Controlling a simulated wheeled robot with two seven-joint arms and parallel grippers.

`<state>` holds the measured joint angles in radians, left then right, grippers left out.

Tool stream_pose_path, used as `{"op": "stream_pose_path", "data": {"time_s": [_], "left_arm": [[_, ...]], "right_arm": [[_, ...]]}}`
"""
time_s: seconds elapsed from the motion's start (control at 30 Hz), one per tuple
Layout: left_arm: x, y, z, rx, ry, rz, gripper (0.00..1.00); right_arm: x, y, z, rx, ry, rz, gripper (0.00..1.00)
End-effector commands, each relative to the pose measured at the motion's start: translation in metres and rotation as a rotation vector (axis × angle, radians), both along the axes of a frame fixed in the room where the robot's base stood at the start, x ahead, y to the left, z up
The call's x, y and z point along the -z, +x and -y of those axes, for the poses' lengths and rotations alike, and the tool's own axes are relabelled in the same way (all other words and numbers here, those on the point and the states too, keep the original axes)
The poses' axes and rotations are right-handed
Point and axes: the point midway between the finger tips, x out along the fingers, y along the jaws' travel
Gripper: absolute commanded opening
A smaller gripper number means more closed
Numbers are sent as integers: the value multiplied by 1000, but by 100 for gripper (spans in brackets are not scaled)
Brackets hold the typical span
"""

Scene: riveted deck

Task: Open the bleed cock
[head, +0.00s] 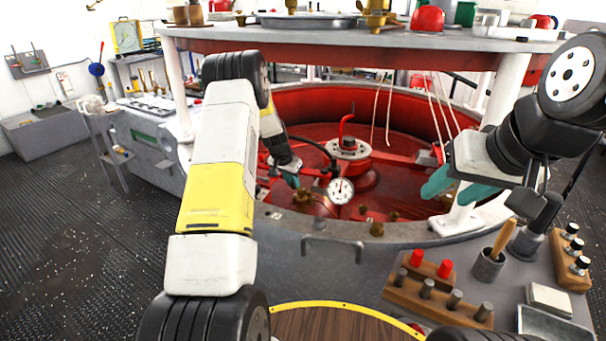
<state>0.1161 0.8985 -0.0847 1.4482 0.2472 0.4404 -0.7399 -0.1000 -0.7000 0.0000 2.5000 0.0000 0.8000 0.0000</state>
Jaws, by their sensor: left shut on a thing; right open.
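My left gripper (292,182) reaches into the red well with teal fingers shut. Its tips are at a small brass fitting (303,198), which looks like the bleed cock. The fingers and the small size hide the grip itself and which way the handle points. A round white dial gauge (341,190) on a black hose stands just right of the fitting. My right gripper (440,196) is open and empty, with teal fingers, over the right side of the well near a white post.
A red hub with a bent lever (348,145) stands in the well. Brass knobs (377,229) sit on the grey rim. Wooden racks (436,296) and a cup with a wooden handle (488,264) stand at the lower right. A round grey shelf (340,38) spans above.

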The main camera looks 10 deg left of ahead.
Motion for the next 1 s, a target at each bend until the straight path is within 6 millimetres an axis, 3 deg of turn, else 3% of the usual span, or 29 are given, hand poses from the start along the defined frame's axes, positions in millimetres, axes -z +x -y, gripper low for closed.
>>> {"op": "stream_pose_path", "data": {"time_s": [0.37,1.0], "left_arm": [[1,5,-1,83,-1,0,0],[1,32,10,522,-1,1,0]], "right_arm": [[0,0,0,0,0,0,48],[0,0,0,0,0,0,48]]}}
